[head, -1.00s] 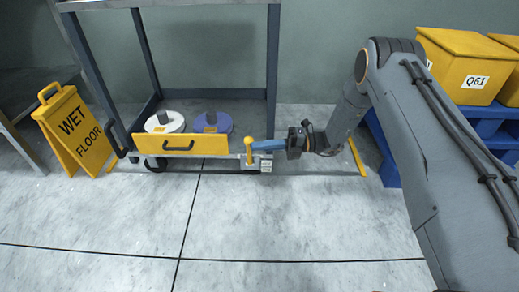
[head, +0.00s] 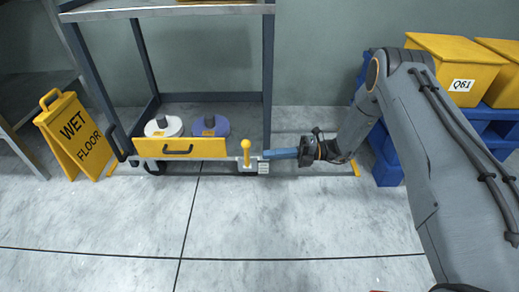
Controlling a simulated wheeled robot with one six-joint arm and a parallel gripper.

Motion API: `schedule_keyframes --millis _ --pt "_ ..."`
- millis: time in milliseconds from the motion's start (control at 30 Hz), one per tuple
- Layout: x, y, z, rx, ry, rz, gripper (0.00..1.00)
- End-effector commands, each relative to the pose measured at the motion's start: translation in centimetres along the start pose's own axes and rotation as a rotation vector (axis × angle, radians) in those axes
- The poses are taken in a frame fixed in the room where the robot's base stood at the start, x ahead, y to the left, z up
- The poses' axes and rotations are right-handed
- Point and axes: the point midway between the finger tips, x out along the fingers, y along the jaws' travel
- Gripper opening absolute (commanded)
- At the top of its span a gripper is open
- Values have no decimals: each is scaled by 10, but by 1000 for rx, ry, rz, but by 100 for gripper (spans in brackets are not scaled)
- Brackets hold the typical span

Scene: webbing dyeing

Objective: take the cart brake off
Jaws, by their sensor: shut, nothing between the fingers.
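The cart (head: 268,75) stands against the wall with a yellow drawer front (head: 215,147) low on its frame. A yellow brake lever with a round knob (head: 245,144) stands upright at the cart's lower right corner, beside a small pale plate (head: 263,167). My gripper (head: 268,154) has blue fingers that point left at the lever. The fingers are shut and empty, just right of the lever with a small gap.
A white spool (head: 172,127) and a purple spool (head: 222,125) sit on the cart's lower shelf. A wet floor sign (head: 78,135) stands at left. Yellow bins (head: 445,60) rest on a blue pallet (head: 385,165) at right. The front floor is clear.

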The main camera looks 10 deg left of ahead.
Motion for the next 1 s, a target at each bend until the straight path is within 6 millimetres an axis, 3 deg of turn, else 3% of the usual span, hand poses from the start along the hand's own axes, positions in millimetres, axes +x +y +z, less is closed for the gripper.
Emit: schedule_keyframes --millis 400,1000 --pt "-58 -2 -3 4 12 3 0" --pt "-64 -2 -3 5 13 4 0"
